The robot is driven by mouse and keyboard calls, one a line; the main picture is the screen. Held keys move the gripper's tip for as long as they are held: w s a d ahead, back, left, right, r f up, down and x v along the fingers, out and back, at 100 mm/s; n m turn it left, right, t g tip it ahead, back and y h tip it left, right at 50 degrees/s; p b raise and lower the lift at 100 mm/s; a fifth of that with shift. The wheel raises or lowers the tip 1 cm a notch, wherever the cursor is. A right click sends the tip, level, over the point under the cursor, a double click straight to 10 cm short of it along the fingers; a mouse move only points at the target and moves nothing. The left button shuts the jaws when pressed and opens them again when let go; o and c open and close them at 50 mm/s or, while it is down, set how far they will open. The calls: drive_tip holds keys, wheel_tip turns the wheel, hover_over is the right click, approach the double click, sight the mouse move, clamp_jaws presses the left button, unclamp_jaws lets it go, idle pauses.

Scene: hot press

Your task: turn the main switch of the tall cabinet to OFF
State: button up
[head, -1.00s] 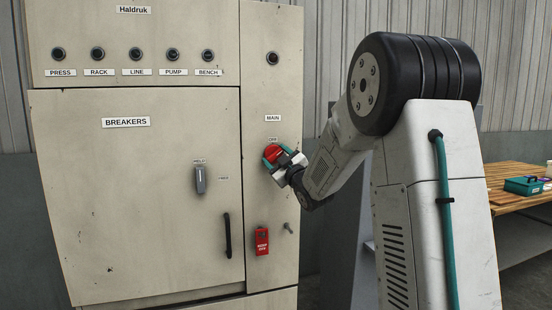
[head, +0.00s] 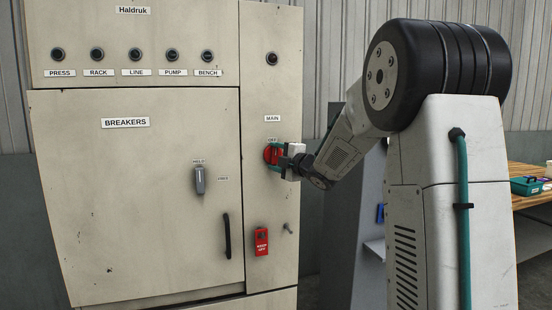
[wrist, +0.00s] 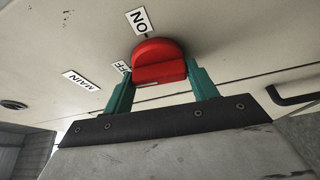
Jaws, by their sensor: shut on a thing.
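The tall cabinet (head: 150,200) fills the left of the head view. Its main switch (head: 271,154) is a red round knob on the narrow right panel, below the MAIN label (head: 272,119) and an OFF label (head: 272,140). My gripper (head: 274,157) is at the knob, its teal fingers above and below it. In the wrist view the gripper (wrist: 161,77) is shut on the red knob (wrist: 158,62), one finger on each side. There the ON label (wrist: 138,20) is beyond the knob, and the OFF label (wrist: 122,67) is partly hidden. The knob's exact pointing is unclear.
A red tag (head: 262,242) and a small peg (head: 288,228) are below the switch. The breaker door has a grey HELD/FREE lever (head: 200,181) and a black handle (head: 227,236). A wooden bench (head: 530,198) with a teal box (head: 525,186) stands at right.

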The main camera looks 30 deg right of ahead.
drive_tip(key=shift+n, duration=0.7)
drive_tip(key=o, duration=1)
drive_tip(key=shift+c, duration=0.2)
drive_tip(key=s, duration=0.7)
drive_tip(key=shift+s+d, duration=0.4)
